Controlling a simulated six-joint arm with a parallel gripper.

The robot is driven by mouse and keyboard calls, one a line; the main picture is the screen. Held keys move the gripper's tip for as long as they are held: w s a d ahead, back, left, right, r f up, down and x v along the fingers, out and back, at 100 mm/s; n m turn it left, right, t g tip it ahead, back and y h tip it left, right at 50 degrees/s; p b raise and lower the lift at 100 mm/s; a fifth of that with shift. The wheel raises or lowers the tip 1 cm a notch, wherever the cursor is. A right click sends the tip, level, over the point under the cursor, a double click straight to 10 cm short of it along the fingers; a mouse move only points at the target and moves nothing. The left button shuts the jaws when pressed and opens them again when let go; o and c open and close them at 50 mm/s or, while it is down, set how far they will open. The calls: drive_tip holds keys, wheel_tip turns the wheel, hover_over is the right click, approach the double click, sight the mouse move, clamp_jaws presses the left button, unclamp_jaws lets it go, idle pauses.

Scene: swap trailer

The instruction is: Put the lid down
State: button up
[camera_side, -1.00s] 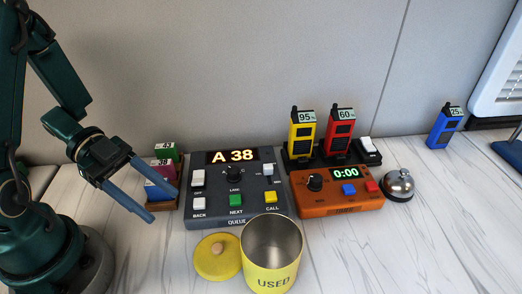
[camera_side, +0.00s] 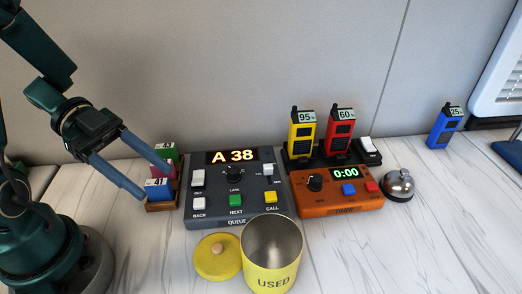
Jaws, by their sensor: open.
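The yellow lid (camera_side: 213,262) with its wooden knob lies on the table. It is just left of the open yellow USED canister (camera_side: 271,262), whose grey inside shows. My gripper (camera_side: 157,176) is open and empty. It hangs up and to the left of the lid, clear of it, in front of the numbered ticket holder.
The ticket holder (camera_side: 163,205) holds several coloured tickets (camera_side: 158,189). The grey queue box (camera_side: 232,188) reads A 38. An orange timer (camera_side: 341,200) reads 0:00. Yellow (camera_side: 302,135) and red radios (camera_side: 339,130) stand in a charger. A bell (camera_side: 398,185) and blue radio (camera_side: 443,128) are right.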

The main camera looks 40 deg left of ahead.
drive_tip(key=w+t+y, duration=0.1)
drive_tip(key=w, duration=0.2)
drive_tip(key=w+f+n+t+y, duration=0.1)
drive_tip(key=w, duration=0.2)
drive_tip(key=w+d+f+n+t+y, duration=0.1)
drive_tip(key=w, duration=0.3)
drive_tip(key=shift+t+y, duration=0.3)
drive_tip(key=w, duration=0.1)
drive_tip(key=w+n+t+y, duration=0.1)
drive_tip(key=w, duration=0.1)
drive_tip(key=w+d+r+n+t+y, duration=0.1)
drive_tip(key=w, duration=0.1)
drive_tip(key=w+d+r+n+t+y, duration=0.1)
drive_tip(key=w+d+n+y, duration=0.1)
drive_tip(key=w+n+y, duration=0.1)
drive_tip(key=n+g+y, duration=0.4)
drive_tip(key=n+g, duration=0.2)
drive_tip(key=n, duration=0.3)
hover_over(217, 247)
drive_tip(key=s, duration=0.1)
drive_tip(key=f, duration=0.4)
drive_tip(key=shift+s+f, duration=0.2)
drive_tip(key=shift+s, duration=0.2)
drive_tip(key=shift+x, duration=2.9)
drive_tip(key=shift+s, duration=0.1)
clamp_jaws()
